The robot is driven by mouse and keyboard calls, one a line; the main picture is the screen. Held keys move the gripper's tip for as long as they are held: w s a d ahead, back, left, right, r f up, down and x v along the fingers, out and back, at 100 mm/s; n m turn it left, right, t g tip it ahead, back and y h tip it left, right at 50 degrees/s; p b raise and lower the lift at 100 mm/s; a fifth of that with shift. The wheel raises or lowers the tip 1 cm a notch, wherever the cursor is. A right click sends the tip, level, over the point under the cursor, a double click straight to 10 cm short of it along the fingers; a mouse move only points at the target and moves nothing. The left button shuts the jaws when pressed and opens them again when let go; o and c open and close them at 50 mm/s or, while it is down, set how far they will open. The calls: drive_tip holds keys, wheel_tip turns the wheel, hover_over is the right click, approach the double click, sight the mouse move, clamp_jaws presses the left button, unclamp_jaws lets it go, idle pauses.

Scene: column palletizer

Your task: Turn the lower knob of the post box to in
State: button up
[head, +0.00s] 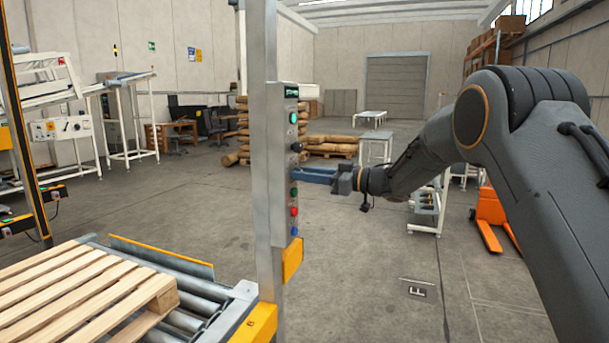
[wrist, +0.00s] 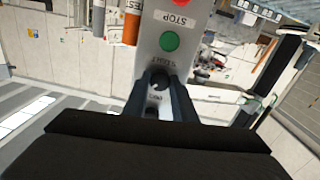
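The post box (head: 284,165) is a narrow grey panel on an upright post in the head view. Its upper black knob (head: 297,147) shows above my gripper (head: 306,176), whose fingers reach to the panel face and hide the lower knob there. In the wrist view the panel (wrist: 190,18) appears upside down. The dark lower knob (wrist: 160,82) lies between the tips of my gripper (wrist: 164,78). The fingers are apart, one on each side of it; I cannot see firm contact. The upper knob (wrist: 152,112) is partly hidden by my gripper. The knob's setting is not readable.
The green button (wrist: 169,41) and red stop button (wrist: 181,2) sit close to the fingers. A blue button (head: 294,231) is lower on the box. A wooden pallet (head: 85,295) lies on rollers at left. An orange pallet truck (head: 492,215) stands at right.

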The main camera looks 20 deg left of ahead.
drive_tip(key=shift+c, duration=0.5)
drive_tip(key=shift+f+n+b, duration=0.1)
drive_tip(key=shift+n+b, duration=0.3)
drive_tip(key=shift+b, duration=0.2)
drive_tip(key=n+b, duration=1.5)
drive_tip(key=b, duration=0.4)
drive_tip(key=shift+b, duration=0.3)
drive_tip(key=shift+n, duration=0.3)
drive_tip(key=o, duration=1)
drive_tip(key=shift+o, duration=0.2)
